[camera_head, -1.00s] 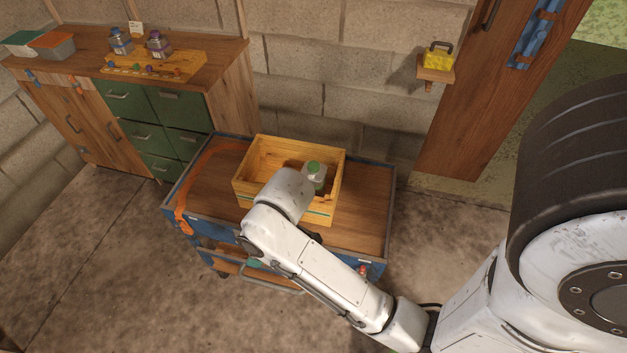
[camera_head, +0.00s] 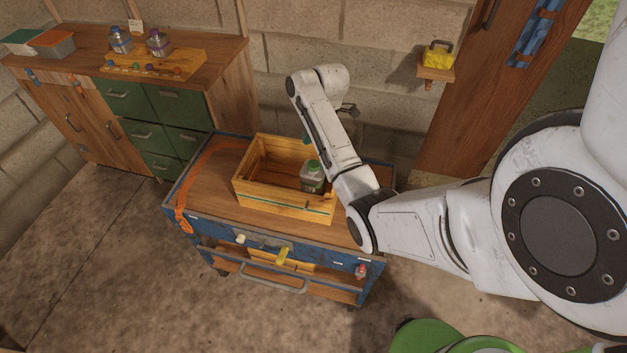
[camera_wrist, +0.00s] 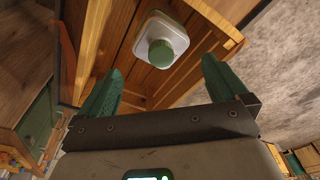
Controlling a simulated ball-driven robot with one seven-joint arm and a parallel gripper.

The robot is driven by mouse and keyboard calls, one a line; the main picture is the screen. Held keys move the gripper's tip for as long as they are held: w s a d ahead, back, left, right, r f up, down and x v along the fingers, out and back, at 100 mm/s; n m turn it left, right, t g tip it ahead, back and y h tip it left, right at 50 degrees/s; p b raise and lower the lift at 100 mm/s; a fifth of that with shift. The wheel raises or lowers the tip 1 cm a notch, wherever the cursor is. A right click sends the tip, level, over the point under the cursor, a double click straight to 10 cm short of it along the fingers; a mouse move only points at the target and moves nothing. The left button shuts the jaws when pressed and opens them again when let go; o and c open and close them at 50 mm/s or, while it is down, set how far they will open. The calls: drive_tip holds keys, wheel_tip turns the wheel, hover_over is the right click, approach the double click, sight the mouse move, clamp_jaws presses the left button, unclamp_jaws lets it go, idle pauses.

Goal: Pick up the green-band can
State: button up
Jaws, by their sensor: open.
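The can with a green cap (camera_head: 313,178) stands upright inside the wooden crate (camera_head: 258,187), toward its right end. Its body is pale; a band is too small to make out surely. In the wrist view the can (camera_wrist: 178,38) shows from above, its square pale shoulder around the round green cap. My gripper (camera_wrist: 161,65) is open and empty, its two green fingers to either side of the cap in the picture. The can appears beyond the fingertips, apart from them. In the head view my arm mostly hides the gripper, which is above and behind the crate.
The crate sits on a blue-edged wooden cart (camera_head: 205,190) with an orange strap (camera_head: 184,205). A cabinet (camera_head: 180,105) at left holds two bottles and boxes. A small wall shelf (camera_head: 436,72) bears a yellow object. The crate's left part looks empty.

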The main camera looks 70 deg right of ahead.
sight(314, 163)
drive_tip(key=f, duration=0.5)
drive_tip(key=a+f+p, duration=0.1)
drive_tip(key=f, duration=0.2)
drive_tip(key=shift+w+f, duration=0.2)
drive_tip(key=shift+w, duration=0.2)
